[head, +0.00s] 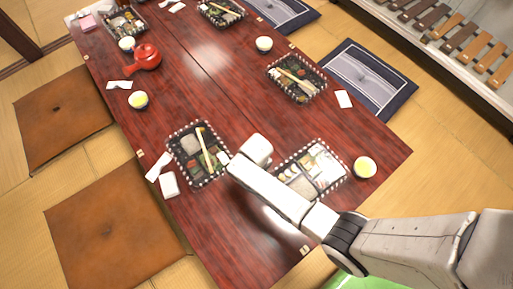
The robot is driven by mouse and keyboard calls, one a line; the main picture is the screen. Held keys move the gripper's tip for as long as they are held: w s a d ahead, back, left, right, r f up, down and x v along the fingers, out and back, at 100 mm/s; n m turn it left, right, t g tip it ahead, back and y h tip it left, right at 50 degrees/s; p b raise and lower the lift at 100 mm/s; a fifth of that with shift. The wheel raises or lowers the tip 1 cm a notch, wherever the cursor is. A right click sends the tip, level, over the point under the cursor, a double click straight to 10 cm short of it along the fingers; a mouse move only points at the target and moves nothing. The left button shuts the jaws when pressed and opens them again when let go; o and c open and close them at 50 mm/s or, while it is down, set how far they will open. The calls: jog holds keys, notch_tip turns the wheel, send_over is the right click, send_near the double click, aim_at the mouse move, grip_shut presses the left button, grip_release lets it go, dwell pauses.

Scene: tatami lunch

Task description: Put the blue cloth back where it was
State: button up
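I cannot make out a blue cloth on the table (235,240). The small folded cloths that I see look white: one (169,184) lies by the near left lunch box, another (344,99) by the box on the right side. My arm reaches in from the lower right over the table. Its white end, with my gripper (254,152), is between the near left lunch box (183,168) and the near right lunch box (334,156). The fingers are not clearly visible, so I cannot tell whether they hold anything. My arm hides part of the near right box.
A red teapot (147,57) stands at the far left, and tea cups (365,167) stand around the table. Brown cushions (110,232) lie on the left floor, dark blue patterned cushions (372,72) on the right. The table's near end is mostly bare.

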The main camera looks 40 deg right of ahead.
jog(key=shift+f, duration=0.1)
jog(key=o, duration=1.2)
notch_tip(320, 180, up, 12)
jog(key=p, duration=0.5)
jog(key=s+d+r, duration=0.4)
jog(key=s+r, duration=0.3)
jog(key=s, duration=0.1)
jog(key=s+d+r+t, duration=0.1)
jog(key=s+d+r, duration=0.2)
jog(key=s+r, duration=0.4)
jog(key=shift+s+d+r, duration=0.35)
jog(key=shift+s+d, duration=0.05)
jog(key=shift+s, duration=0.2)
